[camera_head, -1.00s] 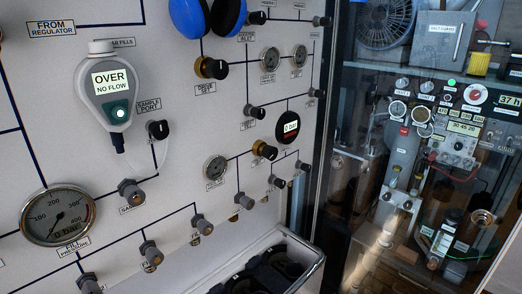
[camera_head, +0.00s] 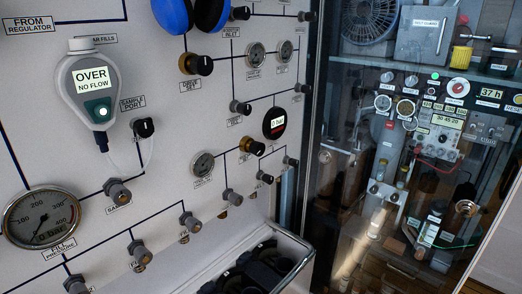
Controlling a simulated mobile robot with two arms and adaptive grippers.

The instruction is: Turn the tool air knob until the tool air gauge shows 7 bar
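The panel carries a brass-and-black knob (camera_head: 252,146) at its lower right, with a small round gauge (camera_head: 203,164) to its left, joined by a painted line. A round black digital gauge (camera_head: 274,123) sits just above the knob and appears to read 0 bar. The labels there are too small to read, so I cannot tell for certain which is the tool air knob or gauge. A similar brass-and-black knob (camera_head: 197,64), labelled as drive set, is higher up. Neither gripper is in view.
A hanging analyser (camera_head: 90,85) shows OVER, NO FLOW. A large fill pressure gauge (camera_head: 40,217) is at lower left. Several small valve knobs line the panel. A rack with a metal rail (camera_head: 300,272) juts out below. A glass-fronted cabinet (camera_head: 400,150) stands at right.

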